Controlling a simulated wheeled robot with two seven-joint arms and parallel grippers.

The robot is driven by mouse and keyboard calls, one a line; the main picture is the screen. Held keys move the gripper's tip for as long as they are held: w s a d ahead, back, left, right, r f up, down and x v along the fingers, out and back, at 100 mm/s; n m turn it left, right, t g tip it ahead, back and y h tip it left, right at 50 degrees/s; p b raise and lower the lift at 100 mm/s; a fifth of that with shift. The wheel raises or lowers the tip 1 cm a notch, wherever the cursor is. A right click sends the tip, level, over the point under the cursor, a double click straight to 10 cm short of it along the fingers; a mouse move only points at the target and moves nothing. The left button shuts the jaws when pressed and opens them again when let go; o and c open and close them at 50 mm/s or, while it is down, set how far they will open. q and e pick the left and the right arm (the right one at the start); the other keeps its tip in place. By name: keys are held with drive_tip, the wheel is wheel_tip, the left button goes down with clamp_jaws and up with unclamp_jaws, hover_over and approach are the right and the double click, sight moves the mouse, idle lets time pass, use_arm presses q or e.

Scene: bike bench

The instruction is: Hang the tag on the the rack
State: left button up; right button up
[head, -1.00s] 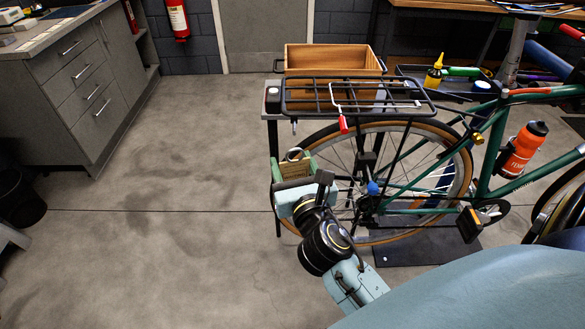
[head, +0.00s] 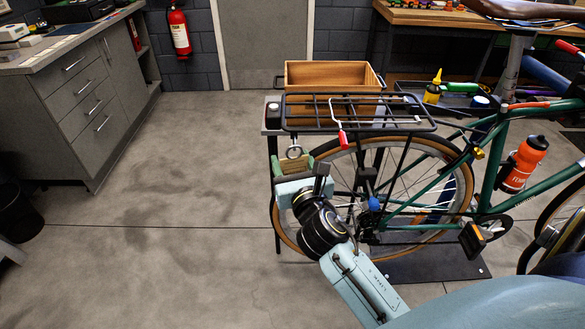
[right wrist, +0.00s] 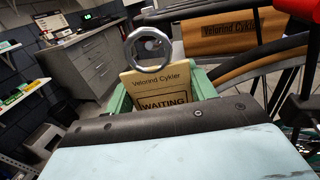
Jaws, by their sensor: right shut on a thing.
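The tag is a cream card printed "Velorind Cykler" and "WAITING" (right wrist: 160,82), with a metal ring (right wrist: 149,46) at its top. In the head view the ring (head: 294,152) stands up above the fingers. My right gripper (head: 293,168) is shut on the tag; its green fingers (right wrist: 160,94) are on both sides of the card in the right wrist view. The black rack (head: 360,129) sits over the bike's rear wheel. The ring is just below the rack's left end in the head view, and I cannot tell the depth gap. My left gripper is out of view.
A wooden box (head: 334,76) sits behind the rack. The floor at left is clear (head: 150,230).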

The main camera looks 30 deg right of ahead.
drive_tip(key=shift+x, duration=0.8)
drive_tip(key=shift+w+d+f, duration=0.35)
drive_tip(key=shift+w+d, duration=0.15)
drive_tip(key=shift+f, duration=0.1)
drive_tip(key=o, duration=1)
drive_tip(key=shift+o, duration=0.2)
drive_tip(key=v, duration=1.3)
drive_tip(key=shift+s, duration=0.2)
